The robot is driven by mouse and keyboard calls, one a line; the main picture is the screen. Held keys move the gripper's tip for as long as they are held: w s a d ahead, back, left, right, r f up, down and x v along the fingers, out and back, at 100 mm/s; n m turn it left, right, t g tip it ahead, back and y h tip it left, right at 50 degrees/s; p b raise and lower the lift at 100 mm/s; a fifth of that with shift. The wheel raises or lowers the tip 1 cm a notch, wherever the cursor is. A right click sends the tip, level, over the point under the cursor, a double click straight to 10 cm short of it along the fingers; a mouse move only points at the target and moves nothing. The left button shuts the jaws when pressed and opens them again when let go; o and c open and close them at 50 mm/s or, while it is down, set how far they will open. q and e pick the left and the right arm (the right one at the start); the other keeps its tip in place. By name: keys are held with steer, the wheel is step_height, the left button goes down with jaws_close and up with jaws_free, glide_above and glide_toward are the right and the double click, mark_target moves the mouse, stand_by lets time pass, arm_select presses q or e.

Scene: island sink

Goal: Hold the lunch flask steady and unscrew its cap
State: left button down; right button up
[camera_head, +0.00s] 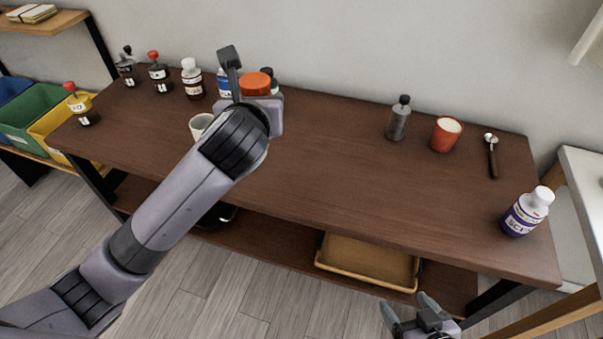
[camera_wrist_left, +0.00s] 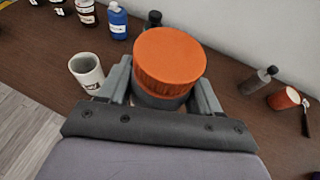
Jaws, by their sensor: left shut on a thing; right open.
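The lunch flask has an orange ribbed cap (camera_wrist_left: 170,60) over a dark grey body (camera_wrist_left: 158,101). In the head view the orange cap (camera_head: 256,83) shows beside my left gripper near the back of the table, and the arm hides most of the body. My left gripper (camera_wrist_left: 160,97) is shut around the flask just below the cap, one finger on each side. The cap sits on the flask. My right gripper (camera_head: 418,312) is open and empty at the bottom right, in front of the table and far from the flask.
A white mug (camera_wrist_left: 87,72) stands just left of the flask. Several bottles, including a blue one (camera_wrist_left: 117,20), line the back left. The table's middle (camera_head: 330,180) is clear.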

arm_select(q)
steer(key=w+d+r+b, duration=0.1)
steer(key=w+d+r, duration=0.1)
steer(key=d+r, duration=0.45)
steer(key=shift+m+h, duration=0.3)
steer(key=f+b, duration=0.1)
steer(key=f, duration=0.6)
steer(key=d+f, duration=0.1)
steer(key=f, duration=0.6)
steer(key=f+b, duration=0.1)
steer(key=f, duration=0.6)
steer(key=shift+w+d+b, duration=0.2)
steer(key=shift+d+b, duration=0.1)
steer(key=shift+d, duration=0.1)
arm_select(e)
steer(key=f, duration=0.4)
steer(key=shift+w, duration=0.4)
arm_select(q)
steer(key=shift+f, duration=0.2)
steer(key=shift+c, duration=1)
jaws_free()
steer(key=shift+s+r, duration=0.3)
steer(key=shift+s, duration=0.1)
steer(key=p+v, duration=0.1)
steer(key=v, duration=1)
steer(key=shift+p, duration=0.35)
arm_select(e)
steer(key=shift+r, duration=0.85)
